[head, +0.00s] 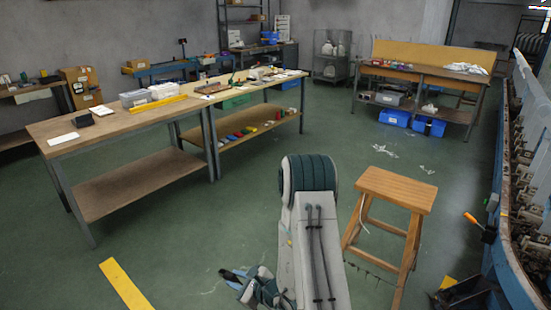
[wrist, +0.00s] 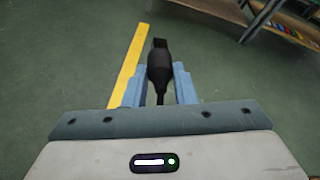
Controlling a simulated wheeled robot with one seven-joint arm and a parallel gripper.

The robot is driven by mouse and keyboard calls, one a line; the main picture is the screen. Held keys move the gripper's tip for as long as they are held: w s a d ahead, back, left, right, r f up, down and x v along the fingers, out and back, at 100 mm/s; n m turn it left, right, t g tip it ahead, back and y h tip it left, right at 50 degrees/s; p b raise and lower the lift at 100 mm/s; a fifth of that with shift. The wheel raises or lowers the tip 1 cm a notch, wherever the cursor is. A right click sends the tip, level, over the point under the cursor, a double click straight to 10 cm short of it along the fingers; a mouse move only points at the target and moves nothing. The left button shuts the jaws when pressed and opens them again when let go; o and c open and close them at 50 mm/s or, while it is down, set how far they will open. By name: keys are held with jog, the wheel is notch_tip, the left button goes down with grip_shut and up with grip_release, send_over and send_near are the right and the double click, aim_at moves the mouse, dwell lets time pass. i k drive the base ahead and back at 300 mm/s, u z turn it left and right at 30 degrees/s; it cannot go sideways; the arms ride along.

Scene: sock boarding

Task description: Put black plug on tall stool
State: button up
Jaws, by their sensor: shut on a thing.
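A black plug (wrist: 160,68) is between the two blue fingers of my gripper (wrist: 159,88) in the wrist view, and the fingers are shut on it. Its narrow end points away from the wrist, and its thin tail runs back toward the palm. In the head view my gripper (head: 232,278) is low at the bottom centre, above the floor, left of my arm; the plug is hard to make out there. The tall wooden stool (head: 397,188) stands right of my arm.
A long workbench (head: 125,122) with boxes and a lower shelf stands at left. Another bench (head: 425,77) with blue bins is at the back right. A machine (head: 525,150) lines the right edge. Yellow tape (head: 126,284) marks the floor. Open green floor lies between.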

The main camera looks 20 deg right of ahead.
aim_at(397, 185)
jog(key=z, duration=0.05)
jog(key=i, duration=1.5)
jog(key=z, duration=0.7)
jog(key=i, duration=0.95)
jog(key=z, duration=1.6)
jog(key=i, duration=0.75)
jog(key=z, duration=0.55)
